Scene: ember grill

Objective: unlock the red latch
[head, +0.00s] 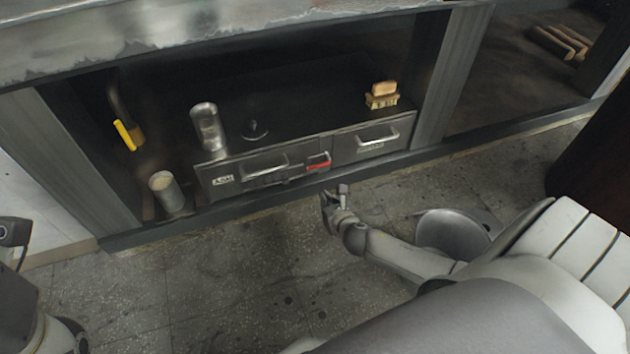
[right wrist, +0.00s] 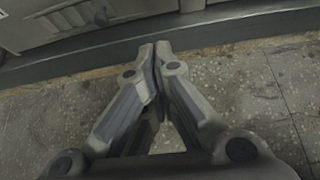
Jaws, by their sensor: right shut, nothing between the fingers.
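The red latch (head: 318,162) sits on the front of a dark metal drawer unit, between the drawer labelled ASH (head: 245,175) and a second drawer (head: 365,142) to its right. Both drawers look shut. My right gripper (head: 328,197) is shut and empty, in front of and below the latch, apart from it. In the right wrist view its fingertips (right wrist: 155,48) meet in front of the shelf's bottom edge, and the latch does not show there. Part of my left arm (head: 20,245) shows at the left edge of the head view; its fingers cannot be made out.
A metal canister (head: 207,127), a dark lid-like disc (head: 254,130) and a brush (head: 381,95) are on top of the unit. A metal cup (head: 166,190) and a yellow-handled pipe (head: 125,134) are at left. A metal bowl (head: 452,229) lies on the floor at right.

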